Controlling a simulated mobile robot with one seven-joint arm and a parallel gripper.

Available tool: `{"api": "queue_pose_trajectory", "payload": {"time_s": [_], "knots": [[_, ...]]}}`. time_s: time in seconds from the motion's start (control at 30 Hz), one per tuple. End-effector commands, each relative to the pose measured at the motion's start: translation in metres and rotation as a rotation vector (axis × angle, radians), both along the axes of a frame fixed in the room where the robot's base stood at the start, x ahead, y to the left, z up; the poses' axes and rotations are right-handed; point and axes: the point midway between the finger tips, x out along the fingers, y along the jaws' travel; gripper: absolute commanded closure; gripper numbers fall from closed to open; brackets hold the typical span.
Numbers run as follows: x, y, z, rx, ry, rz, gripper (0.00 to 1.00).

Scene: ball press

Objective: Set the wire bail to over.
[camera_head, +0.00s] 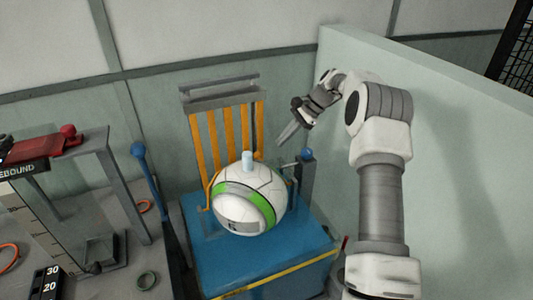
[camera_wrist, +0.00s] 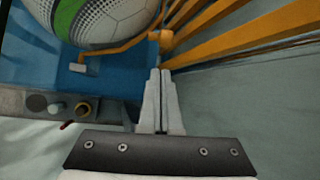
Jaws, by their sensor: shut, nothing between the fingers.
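A thin orange wire, which looks like the wire bail (camera_head: 210,187), stands behind and beside the ball. It is partly hidden by the ball, so its full position is unclear. In the wrist view the orange wire (camera_wrist: 118,47) bends past the ball's edge toward an orange knob. The white ball with a green band (camera_head: 252,187) sits on the blue press base (camera_head: 215,262). My gripper (camera_head: 283,142) is shut and empty, to the upper right of the ball. In the wrist view my closed fingertips (camera_wrist: 160,73) are just below the orange knob (camera_wrist: 165,40), apparently apart from the wire.
Orange slats (camera_head: 198,138) rise behind the ball. A blue-knobbed lever (camera_head: 138,150) stands left of the press, and another blue knob (camera_head: 306,155) is at its right. A pale green wall (camera_head: 440,150) borders the right. A grey table (camera_head: 70,220) with a stand is at left.

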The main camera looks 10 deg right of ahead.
Motion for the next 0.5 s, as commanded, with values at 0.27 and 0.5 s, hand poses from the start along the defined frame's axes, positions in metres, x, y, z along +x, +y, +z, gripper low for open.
{"api": "queue_pose_trajectory", "payload": {"time_s": [0.27,0.5], "knots": [[0.009,-0.008,-0.027,0.057,0.04,-0.057,1.0],[0.012,0.013,-0.052,0.058,0.042,-0.056,1.0]]}}
